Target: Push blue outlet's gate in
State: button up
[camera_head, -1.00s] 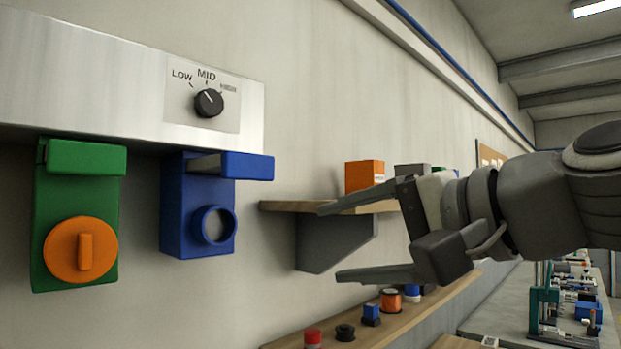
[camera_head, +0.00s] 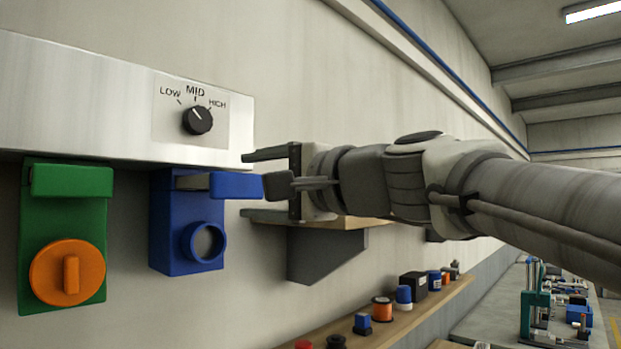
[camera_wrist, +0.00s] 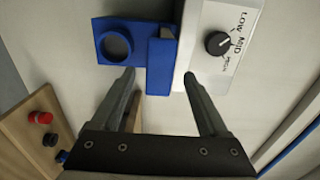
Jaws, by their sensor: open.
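The blue outlet (camera_head: 172,225) hangs under a metal panel, with a round ring opening low on its front. Its blue gate (camera_head: 235,186) sticks out to the front right on a grey slide. My gripper (camera_head: 257,171) is open, at the gate's outer end. In the wrist view the gate (camera_wrist: 160,66) lies ahead, between the lines of my two fingers (camera_wrist: 160,76). One finger is by the metal panel's edge and the other by the outlet's side. I cannot tell whether a finger touches the gate.
A green outlet (camera_head: 65,184) with an orange round cap (camera_head: 68,273) stands to the left. The metal panel (camera_head: 75,98) above carries a black dial (camera_head: 197,120). A wall shelf (camera_head: 310,221) lies below my gripper, and a lower ledge (camera_head: 395,320) holds several small items.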

aim_at(242, 187)
jog(key=shift+p+x, duration=0.35)
jog(key=shift+x, duration=1.85)
jog(key=shift+c, duration=0.3)
jog(key=shift+d, duration=0.1)
grip_shut()
